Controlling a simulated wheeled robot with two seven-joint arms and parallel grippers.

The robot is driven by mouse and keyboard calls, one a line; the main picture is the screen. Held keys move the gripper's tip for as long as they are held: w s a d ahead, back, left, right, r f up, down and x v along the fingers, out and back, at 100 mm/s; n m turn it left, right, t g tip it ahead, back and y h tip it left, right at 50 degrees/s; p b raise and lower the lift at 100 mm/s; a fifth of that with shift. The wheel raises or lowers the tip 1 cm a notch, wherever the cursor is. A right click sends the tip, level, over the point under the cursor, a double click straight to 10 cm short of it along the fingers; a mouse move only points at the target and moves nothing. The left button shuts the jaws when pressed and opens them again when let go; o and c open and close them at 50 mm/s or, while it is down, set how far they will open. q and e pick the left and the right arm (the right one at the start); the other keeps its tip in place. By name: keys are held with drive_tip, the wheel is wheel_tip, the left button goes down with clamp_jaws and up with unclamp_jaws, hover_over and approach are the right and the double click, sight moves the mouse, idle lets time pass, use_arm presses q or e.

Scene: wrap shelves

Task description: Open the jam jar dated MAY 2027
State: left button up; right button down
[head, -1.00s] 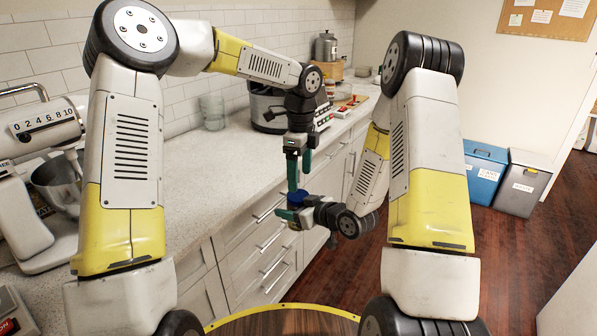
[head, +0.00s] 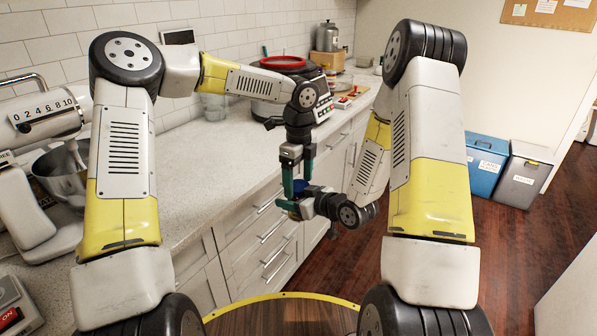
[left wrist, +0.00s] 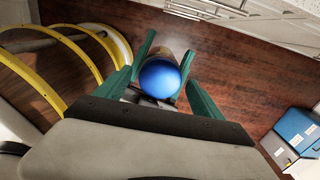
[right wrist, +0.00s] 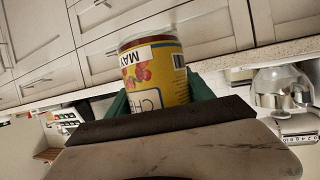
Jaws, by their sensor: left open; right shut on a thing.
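The jam jar (right wrist: 155,75) has a yellow label with red fruit, the letters "CHE" and a white strip reading "MAY"; the year is not readable. My right gripper (head: 296,211) is shut on the jar's side and holds it in the air in front of the counter. The jar's blue lid (left wrist: 159,78) faces up in the left wrist view. It is partly hidden in the head view (head: 300,186). My left gripper (head: 298,178) points down from above, open, with its green fingers on either side of the lid. A gap shows between lid and fingers in the left wrist view.
The counter (head: 215,165) with drawers runs along the left and behind the grippers. A dark cooker with a red ring (head: 283,62) stands on it. A stand mixer (head: 40,125) is at the left. Blue (head: 486,165) and grey bins (head: 522,175) stand on the floor at right.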

use_arm(q)
drive_tip(key=shift+f, duration=0.1)
drive_tip(key=c, duration=1.5)
drive_tip(key=n, duration=0.3)
drive_tip(key=o, duration=1.5)
drive_tip(key=shift+o, duration=0.2)
